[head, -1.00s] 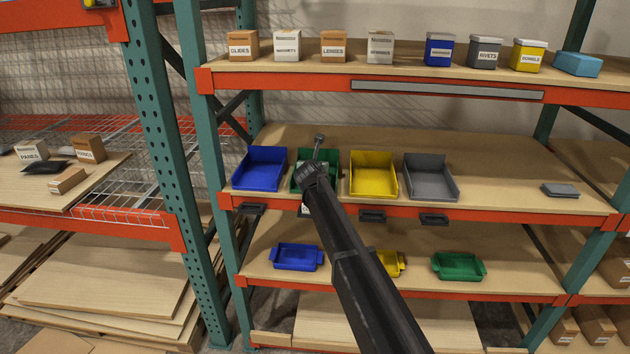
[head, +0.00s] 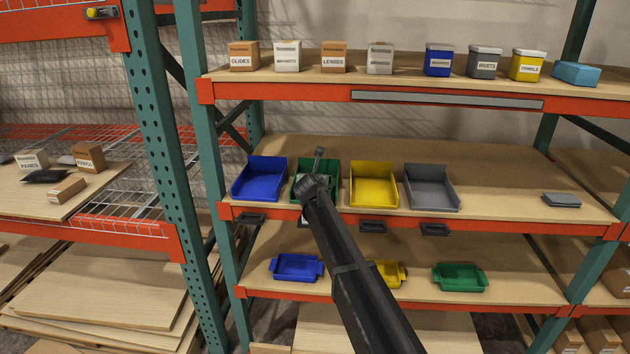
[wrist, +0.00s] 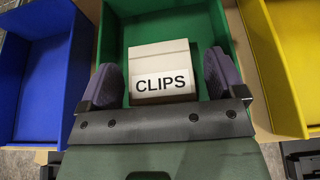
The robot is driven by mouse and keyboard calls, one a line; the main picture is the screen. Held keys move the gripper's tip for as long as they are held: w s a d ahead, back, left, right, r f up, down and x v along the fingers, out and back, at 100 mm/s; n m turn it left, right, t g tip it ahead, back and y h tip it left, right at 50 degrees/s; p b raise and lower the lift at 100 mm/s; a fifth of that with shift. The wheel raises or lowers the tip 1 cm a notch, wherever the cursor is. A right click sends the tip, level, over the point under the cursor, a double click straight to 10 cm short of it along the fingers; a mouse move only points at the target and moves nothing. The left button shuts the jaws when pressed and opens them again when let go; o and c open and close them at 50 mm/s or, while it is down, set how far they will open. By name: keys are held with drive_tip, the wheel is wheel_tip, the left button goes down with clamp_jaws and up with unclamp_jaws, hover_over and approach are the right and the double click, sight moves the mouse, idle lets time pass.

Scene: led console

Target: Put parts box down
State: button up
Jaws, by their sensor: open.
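The parts box (wrist: 160,62) has a pale lid and a white label reading CLIPS. In the wrist view it sits inside the green bin (wrist: 206,22), against whose floor and walls it shows. My gripper (wrist: 163,80) is open, with one dark finger on each side of the box and a narrow gap on either side. In the head view my gripper (head: 316,180) is over the green bin (head: 331,170) on the middle shelf. My arm hides most of the box there.
A blue bin (head: 260,180) stands left of the green one; a yellow bin (head: 373,183) and a grey bin (head: 431,187) stand to the right. Labelled boxes line the upper shelf. The middle shelf (head: 510,195) has free room right of the grey bin.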

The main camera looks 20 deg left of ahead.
drive_tip(key=p+v, duration=0.3)
drive_tip(key=v, duration=0.8)
drive_tip(key=shift+s+p, duration=0.1)
drive_tip(key=shift+p, duration=0.3)
drive_tip(key=shift+d, duration=0.25)
drive_tip(key=s+d+f+m+g+h, duration=0.2)
drive_tip(key=d+m, duration=0.4)
drive_tip(key=d, duration=0.4)
drive_tip(key=s+d+f+m+g+h, duration=0.1)
drive_tip(key=s+d+f+m+h, duration=0.1)
drive_tip(key=d+m, duration=0.6)
drive_tip(key=s+d+f+m+g+h, duration=0.1)
drive_tip(key=s+d+f+m+g, duration=0.15)
drive_tip(key=d, duration=0.95)
drive_tip(key=s+d+f+m+g, duration=0.2)
drive_tip(key=s+d+m+g, duration=0.1)
drive_tip(key=s+d+m, duration=0.7)
drive_tip(key=s+d+f+m+g+y, duration=0.1)
drive_tip(key=s+d+m+g, duration=0.3)
drive_tip(key=s+d+m, duration=0.6)
drive_tip(key=s+f+m, duration=0.1)
drive_tip(key=s+m, duration=0.1)
drive_tip(key=s, duration=0.1)
drive_tip(key=shift+m, duration=0.35)
